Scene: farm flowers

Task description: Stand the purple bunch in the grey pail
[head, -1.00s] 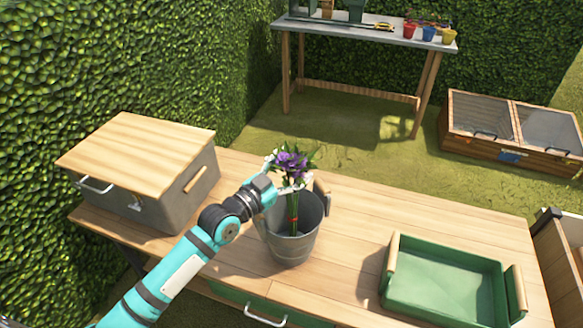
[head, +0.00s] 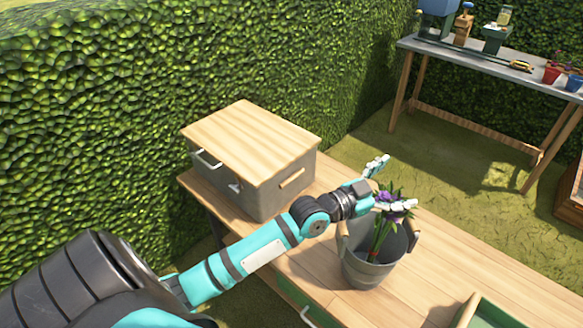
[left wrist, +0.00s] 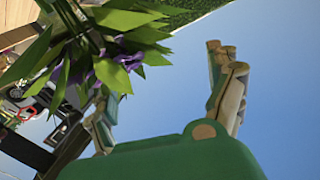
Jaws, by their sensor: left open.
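The purple bunch (head: 379,236) has purple flowers, green leaves and a red band. It stands in the grey pail (head: 368,272), its stems inside and tilted, its flowers above the rim. The pail is upright on the wooden bench. My left gripper (head: 386,186) is open at the flower heads, above the pail's far side. One finger is raised apart from the flowers; the other overlaps them, and I cannot tell if it touches. In the left wrist view, leaves and purple petals (left wrist: 105,68) are at upper left, beside the spread fingers (left wrist: 168,105). My right gripper is out of view.
A grey box with a wooden lid (head: 250,145) stands on the bench (head: 440,262), left of the pail. A green tray (head: 487,313) shows at the lower right. Bare boards lie between pail and tray. A potting table (head: 460,58) stands behind, beside a hedge.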

